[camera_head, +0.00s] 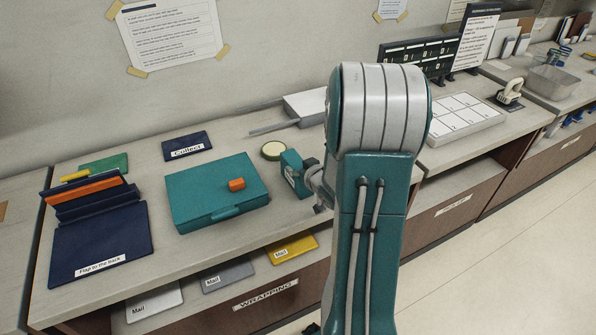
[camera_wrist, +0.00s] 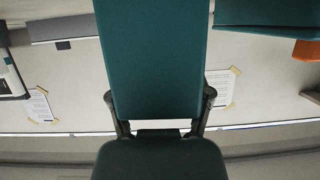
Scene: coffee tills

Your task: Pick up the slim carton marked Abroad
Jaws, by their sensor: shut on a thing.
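A slim teal carton (camera_wrist: 152,55) fills the middle of the wrist view, and the two fingers of my gripper (camera_wrist: 160,104) are shut on its sides. I cannot tell whether the carton touches the counter. The Abroad marking is not legible in either view.
A navy Collect mat (camera_head: 186,145) and a navy rack (camera_head: 100,245) stand further left. Mail trays (camera_head: 293,249) sit below the counter.

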